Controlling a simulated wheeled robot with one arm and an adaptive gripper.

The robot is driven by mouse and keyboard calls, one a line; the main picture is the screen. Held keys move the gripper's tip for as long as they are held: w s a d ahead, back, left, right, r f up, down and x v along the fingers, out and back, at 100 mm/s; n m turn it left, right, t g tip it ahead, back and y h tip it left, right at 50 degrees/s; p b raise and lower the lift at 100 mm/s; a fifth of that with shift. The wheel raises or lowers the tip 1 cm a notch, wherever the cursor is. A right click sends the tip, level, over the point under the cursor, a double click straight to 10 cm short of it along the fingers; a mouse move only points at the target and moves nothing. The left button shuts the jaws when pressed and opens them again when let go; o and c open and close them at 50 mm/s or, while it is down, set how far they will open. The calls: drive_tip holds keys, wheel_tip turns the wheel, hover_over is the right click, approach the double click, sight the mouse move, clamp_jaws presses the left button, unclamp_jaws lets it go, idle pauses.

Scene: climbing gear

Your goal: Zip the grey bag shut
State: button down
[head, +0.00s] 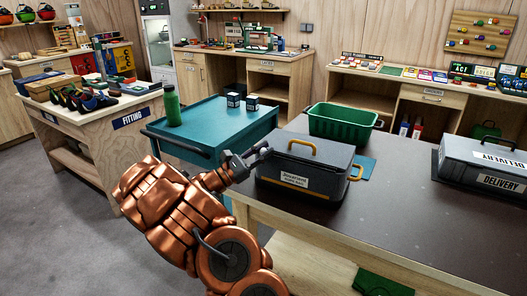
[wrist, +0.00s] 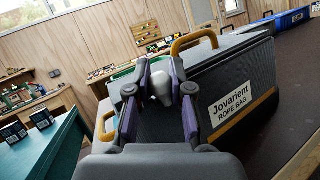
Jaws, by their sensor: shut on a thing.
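The grey bag (head: 303,178) stands upright on the dark-topped table, with a yellow top handle, yellow end loop and a "Jovarient ROPE BAG" label. It also shows in the wrist view (wrist: 240,80), tilted in the picture. My gripper (head: 263,151) is at the upper left end of the bag. In the wrist view its fingers (wrist: 162,85) are closed around a small pale grey piece (wrist: 160,92), which looks like the zip pull. The zip line itself is mostly hidden, and I cannot tell how far the top is open.
A green crate (head: 340,124) stands behind the bag. A grey "DELIVERY" box (head: 484,165) stands on the right of the table (head: 395,215). A teal cart (head: 215,132) on the left carries a green bottle (head: 172,105) and two small dark boxes. The tabletop before the bag is clear.

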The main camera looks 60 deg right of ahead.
drive_tip(key=c, duration=1)
unclamp_jaws()
drive_tip(key=v, duration=1.2)
